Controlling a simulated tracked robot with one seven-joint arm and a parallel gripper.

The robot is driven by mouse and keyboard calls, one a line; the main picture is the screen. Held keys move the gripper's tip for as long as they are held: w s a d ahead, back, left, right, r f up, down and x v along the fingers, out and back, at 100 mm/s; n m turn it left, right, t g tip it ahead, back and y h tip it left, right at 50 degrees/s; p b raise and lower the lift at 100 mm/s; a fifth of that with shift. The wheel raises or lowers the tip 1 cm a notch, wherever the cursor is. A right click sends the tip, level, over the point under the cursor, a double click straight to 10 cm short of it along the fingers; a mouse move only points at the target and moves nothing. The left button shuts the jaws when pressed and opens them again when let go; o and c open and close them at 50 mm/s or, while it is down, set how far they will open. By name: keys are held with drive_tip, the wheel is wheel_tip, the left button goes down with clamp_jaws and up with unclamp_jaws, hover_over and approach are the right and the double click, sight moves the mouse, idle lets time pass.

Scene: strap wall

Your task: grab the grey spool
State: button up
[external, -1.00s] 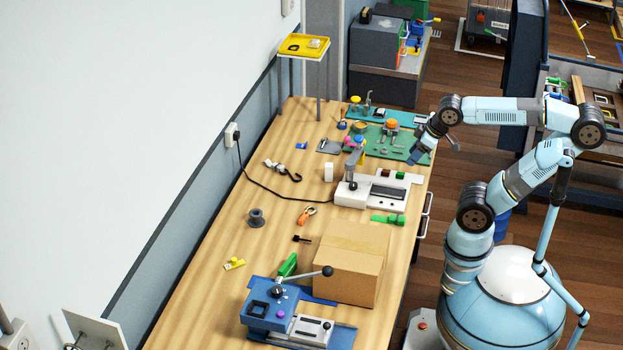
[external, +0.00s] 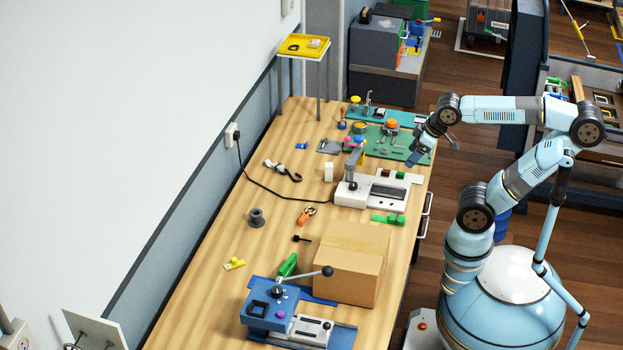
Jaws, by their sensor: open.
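The grey spool (external: 256,218) stands upright on the wooden workbench (external: 213,282), left of the middle and near the wall side. Nothing covers it in this view. My gripper (external: 413,160) is over the far right part of the bench, above the green mat, well apart from the spool. It points down and to the left. It is open, and I see nothing between its fingers, though it is small here.
A cardboard box (external: 342,262) and a blue lever device (external: 290,312) stand at the near end. A white machine (external: 378,190) with a black cord lies between my gripper and the spool. An orange clip (external: 306,216) lies right of the spool. Bare wood surrounds the spool.

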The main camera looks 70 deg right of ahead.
drive_tip(key=w+f+n+g+h, duration=0.25)
drive_tip(key=w+n, duration=0.35)
drive_tip(key=w, duration=0.7)
drive_tip(key=n+t+h, duration=0.1)
drive_tip(key=n+h, duration=0.6)
drive_tip(key=n, duration=0.5)
approach(255, 214)
drive_tip(key=s+d+r, duration=0.8)
drive_tip(key=s+r, duration=0.1)
drive_tip(key=s, duration=0.3)
drive_tip(key=w+a+f+n+t, duration=0.1)
drive_tip(key=w+a+f+n, duration=0.1)
drive_tip(key=a+f, duration=0.1)
drive_tip(key=w+a+f+n+t+h, duration=0.1)
drive_tip(key=w+a+f+n, duration=0.1)
drive_tip(key=w+a+f, duration=0.1)
drive_tip(key=w+a+f+n+t, duration=0.1)
drive_tip(key=w+a+f+n, duration=0.2)
drive_tip(key=a+f, duration=0.1)
drive_tip(key=shift+f+t, duration=0.35)
drive_tip(key=shift+f, duration=0.05)
drive_tip(key=x, duration=1.3)
drive_tip(key=shift+w+d+r, duration=0.1)
drive_tip(key=shift+w+d, duration=0.2)
drive_tip(key=shift+w, duration=0.05)
drive_tip(key=shift+c, duration=0.3)
drive_tip(key=c, duration=1)
drive_tip(key=shift+o, duration=0.2)
drive_tip(key=shift+r, duration=0.15)
